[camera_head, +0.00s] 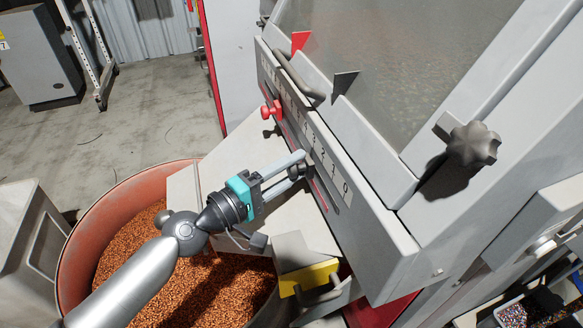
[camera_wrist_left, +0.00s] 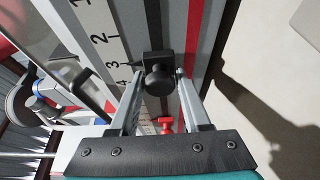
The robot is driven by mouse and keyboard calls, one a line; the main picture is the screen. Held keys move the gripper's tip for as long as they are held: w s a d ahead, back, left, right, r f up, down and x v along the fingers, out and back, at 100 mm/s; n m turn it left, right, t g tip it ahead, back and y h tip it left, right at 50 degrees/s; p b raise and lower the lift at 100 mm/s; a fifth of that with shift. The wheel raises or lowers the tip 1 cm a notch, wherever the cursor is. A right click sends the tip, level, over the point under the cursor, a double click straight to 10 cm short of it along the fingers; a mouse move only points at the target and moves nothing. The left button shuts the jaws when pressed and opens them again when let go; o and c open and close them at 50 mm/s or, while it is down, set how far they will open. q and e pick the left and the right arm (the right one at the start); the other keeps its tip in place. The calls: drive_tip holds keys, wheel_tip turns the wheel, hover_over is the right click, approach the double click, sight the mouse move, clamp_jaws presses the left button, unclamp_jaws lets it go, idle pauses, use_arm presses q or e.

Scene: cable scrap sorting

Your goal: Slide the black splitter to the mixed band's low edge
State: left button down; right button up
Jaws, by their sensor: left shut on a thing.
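The black splitter's knob (camera_wrist_left: 158,80) sits on the slotted rail beside the number scale, its block close to the 3 mark in the left wrist view. My left gripper (camera_head: 298,164) is shut on this knob, one finger on each side. In the head view the fingers largely hide the knob. The numbered scale (camera_head: 318,142) runs along the machine's sloping front panel, with 0 at its lower right end. Red strips lie along the rail, one of them right of the knob (camera_wrist_left: 192,40) in the wrist view. I cannot tell which strip is the mixed band. My right gripper is not in view.
A red knob (camera_head: 271,109) sits farther up the same rail. A red flag (camera_head: 300,41) and a black flag (camera_head: 345,81) stand above the panel. A tub (camera_head: 90,245) of copper granules is below my left arm. A yellow-fronted block (camera_head: 308,278) stands below the panel.

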use_arm(q)
drive_tip(key=shift+s+d, duration=0.1)
drive_tip(key=shift+s, duration=0.15)
drive_tip(key=shift+s+d+f+p, duration=0.1)
drive_tip(key=shift+s+d+p, duration=0.15)
drive_tip(key=shift+s, duration=0.3)
drive_tip(key=shift+s+d+r+p, duration=0.1)
drive_tip(key=shift+s+p, duration=0.15)
drive_tip(key=shift+s, duration=0.35)
drive_tip(key=shift+s+d+f+p, duration=0.1)
drive_tip(key=shift+s+d+p, duration=0.15)
drive_tip(key=shift+s, duration=0.3)
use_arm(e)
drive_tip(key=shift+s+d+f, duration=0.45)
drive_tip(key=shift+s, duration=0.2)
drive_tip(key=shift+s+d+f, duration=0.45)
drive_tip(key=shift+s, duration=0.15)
use_arm(q)
drive_tip(key=shift+c, duration=2.3)
unclamp_jaws()
drive_tip(key=shift+a, duration=0.1)
